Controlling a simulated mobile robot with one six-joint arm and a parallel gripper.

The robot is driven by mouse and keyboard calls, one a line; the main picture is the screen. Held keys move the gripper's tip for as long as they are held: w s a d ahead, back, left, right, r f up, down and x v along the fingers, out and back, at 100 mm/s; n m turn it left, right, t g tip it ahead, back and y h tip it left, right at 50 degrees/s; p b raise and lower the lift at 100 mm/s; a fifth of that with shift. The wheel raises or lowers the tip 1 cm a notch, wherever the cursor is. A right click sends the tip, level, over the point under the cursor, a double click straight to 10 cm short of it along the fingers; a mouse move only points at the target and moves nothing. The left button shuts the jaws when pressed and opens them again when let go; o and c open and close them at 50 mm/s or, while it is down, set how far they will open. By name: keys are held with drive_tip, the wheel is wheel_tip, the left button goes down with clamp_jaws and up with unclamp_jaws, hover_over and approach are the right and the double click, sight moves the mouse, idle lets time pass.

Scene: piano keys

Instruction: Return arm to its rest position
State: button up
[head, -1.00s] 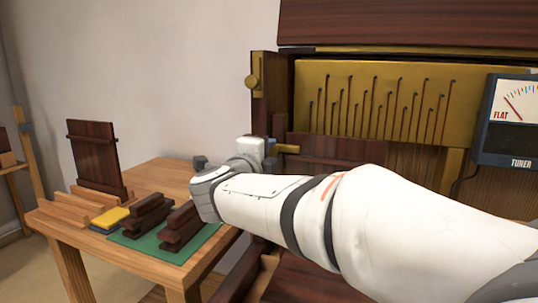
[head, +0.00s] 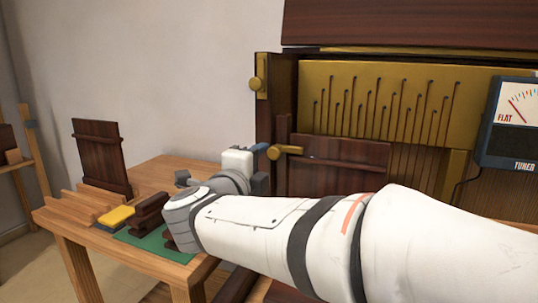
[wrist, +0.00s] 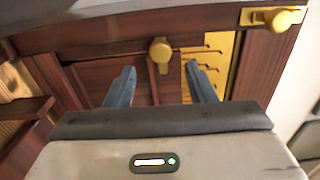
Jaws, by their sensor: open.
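My white arm (head: 265,224) reaches across the head view from the lower right to the table edge and the piano front. My gripper (wrist: 159,69) is open in the wrist view, with two blue fingers apart and nothing between them. A brass knob (wrist: 159,50) on a dark wood panel lies beyond the gap between the fingers. In the head view, one blue fingertip shows beside a brass knob (head: 285,151); I cannot tell whether they touch. The rest of my gripper is partly hidden by my wrist.
A wooden table (head: 165,170) at left holds a yellow block (head: 116,216), a dark block (head: 150,212), a green mat (head: 140,241) and an upright dark panel (head: 99,158). A tuner (head: 511,125) hangs at right. Another brass knob (wrist: 285,19) shows in the wrist view.

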drive_tip(key=shift+s+a, duration=0.2)
drive_tip(key=shift+s, duration=0.45)
wheel_tip(320, 180, up, 9)
drive_tip(key=w+d+n+g+y+p, duration=0.2)
drive_tip(key=n+y+p, duration=0.8)
drive_tip(key=n+p, duration=0.55)
drive_tip(key=s+d+f+n+g+h+p, duration=0.2)
drive_tip(key=s+d+g+p, duration=0.4)
drive_tip(key=s, duration=0.4)
drive_tip(key=s+d+f+n+g+h+p, duration=0.1)
drive_tip(key=s+d+n+g+p, duration=0.3)
drive_tip(key=s+d+p, duration=0.5)
drive_tip(key=shift+s+d+f+n+g+h, duration=0.4)
drive_tip(key=shift+s+d+f+g, duration=0.3)
drive_tip(key=shift+d+f+g, duration=0.35)
drive_tip(key=shift+r, duration=0.15)
